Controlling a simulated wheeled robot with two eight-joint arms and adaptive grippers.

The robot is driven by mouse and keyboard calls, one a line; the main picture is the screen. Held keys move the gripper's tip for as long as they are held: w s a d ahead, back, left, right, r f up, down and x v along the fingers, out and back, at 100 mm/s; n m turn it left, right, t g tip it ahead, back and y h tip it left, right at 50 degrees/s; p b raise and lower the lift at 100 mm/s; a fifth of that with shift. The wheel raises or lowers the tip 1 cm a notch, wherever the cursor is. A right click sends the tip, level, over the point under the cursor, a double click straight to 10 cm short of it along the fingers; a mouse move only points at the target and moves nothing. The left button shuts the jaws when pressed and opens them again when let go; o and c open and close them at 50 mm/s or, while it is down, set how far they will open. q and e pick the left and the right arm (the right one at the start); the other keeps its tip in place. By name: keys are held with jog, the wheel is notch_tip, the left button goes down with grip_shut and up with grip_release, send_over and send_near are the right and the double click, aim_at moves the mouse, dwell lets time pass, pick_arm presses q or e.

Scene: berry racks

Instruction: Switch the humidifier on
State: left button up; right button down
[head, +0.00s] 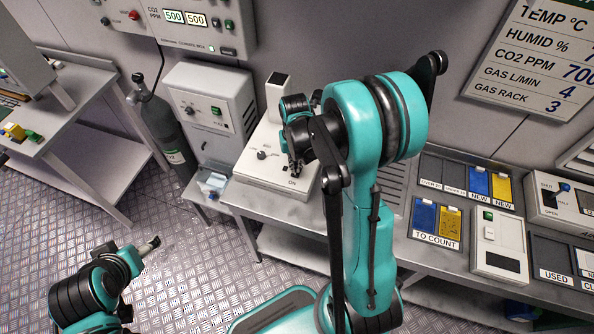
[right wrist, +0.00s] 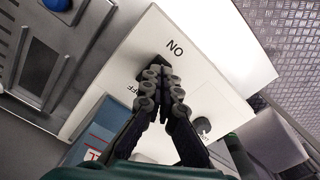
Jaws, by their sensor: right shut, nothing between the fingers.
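The humidifier (head: 250,172) is a white box with a white upright outlet (head: 276,88), a dark knob (head: 262,155) and an ON label near its front edge. In the right wrist view its white top (right wrist: 215,55) shows ON and OFF lettering with a dark switch (right wrist: 152,62) between them. My right gripper (head: 297,172) is shut and empty, pointing down over the switch. Its fingertips (right wrist: 163,78) overlap the switch's edge; I cannot tell whether they touch. The switch's position is largely hidden. My left gripper (head: 148,246) is low at the left, away from the humidifier; its jaws are unclear.
A grey control box (head: 212,105) and a dark gas cylinder (head: 163,128) stand left of the humidifier. The patterned floor (head: 200,255) in front is clear.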

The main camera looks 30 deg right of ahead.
jog(key=shift+f+b, duration=1)
jog(key=shift+f, duration=0.1)
dwell(0.6)
jog(key=shift+r, duration=0.1)
jog(key=shift+r+p, duration=2.55)
jog(key=shift+r, duration=0.95)
jog(key=shift+s+a+r, duration=0.1)
jog(key=shift+a+r, duration=0.15)
jog(key=s+a+r+n+t+b, duration=0.4)
jog(key=s+a+r+t+b, duration=0.2)
jog(key=s+a, duration=0.4)
jog(key=shift+s+r+t+b, duration=0.15)
jog(key=shift+s+t+b, duration=0.35)
jog(key=shift+b, duration=0.1)
